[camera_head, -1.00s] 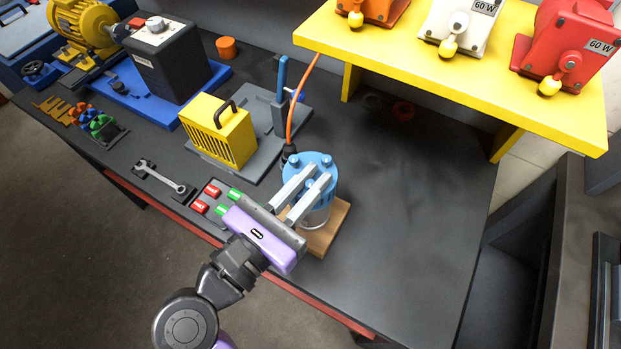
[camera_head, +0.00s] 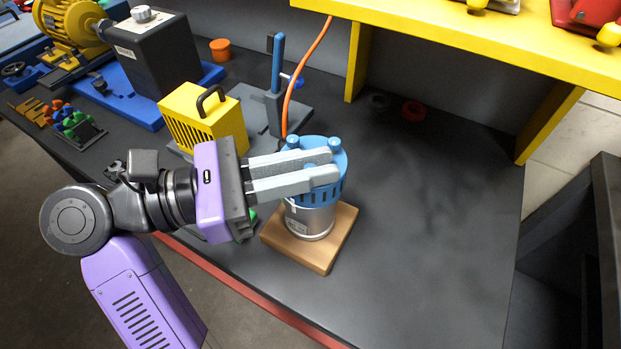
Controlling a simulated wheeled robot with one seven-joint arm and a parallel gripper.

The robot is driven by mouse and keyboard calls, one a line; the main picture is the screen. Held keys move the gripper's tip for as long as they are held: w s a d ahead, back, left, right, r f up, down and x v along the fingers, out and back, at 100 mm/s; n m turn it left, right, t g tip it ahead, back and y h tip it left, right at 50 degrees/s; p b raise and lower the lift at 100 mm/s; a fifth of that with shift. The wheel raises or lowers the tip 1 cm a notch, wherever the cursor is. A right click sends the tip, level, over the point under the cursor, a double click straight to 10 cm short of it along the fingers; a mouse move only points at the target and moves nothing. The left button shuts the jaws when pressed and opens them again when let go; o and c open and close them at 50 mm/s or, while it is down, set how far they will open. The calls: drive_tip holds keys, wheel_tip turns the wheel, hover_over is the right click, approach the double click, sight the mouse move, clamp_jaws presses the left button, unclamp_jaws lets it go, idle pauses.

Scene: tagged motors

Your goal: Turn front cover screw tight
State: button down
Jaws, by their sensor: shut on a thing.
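A small motor with a silver body (camera_head: 309,222) and a blue slotted cover (camera_head: 328,188) stands upright on a wooden block (camera_head: 338,237). Blue round screw heads stick up from the cover; one (camera_head: 335,143) shows at the back right and another (camera_head: 292,142) at the back left. My gripper (camera_head: 333,166) comes in from the left with its two grey fingers lying level over the cover. The fingers are close together and shut on a front cover screw, which they hide. The exact grip on the screw cannot be seen.
A yellow box with a black handle (camera_head: 205,119) and a grey stand with a blue post (camera_head: 278,62) are behind. A yellow shelf (camera_head: 450,27) overhangs the back right. The dark bench (camera_head: 430,200) is clear to the right.

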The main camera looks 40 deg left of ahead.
drive_tip(key=shift+r+m+g+h+b, duration=0.1)
drive_tip(key=shift+m+g+h+b, duration=0.45)
drive_tip(key=shift+h+b, duration=0.35)
idle(0.8)
drive_tip(key=c, duration=1.4)
unclamp_jaws()
drive_tip(key=b+v, duration=0.1)
drive_tip(key=v, duration=0.7)
drive_tip(key=shift+b, duration=0.3)
drive_tip(key=shift+d, duration=0.15)
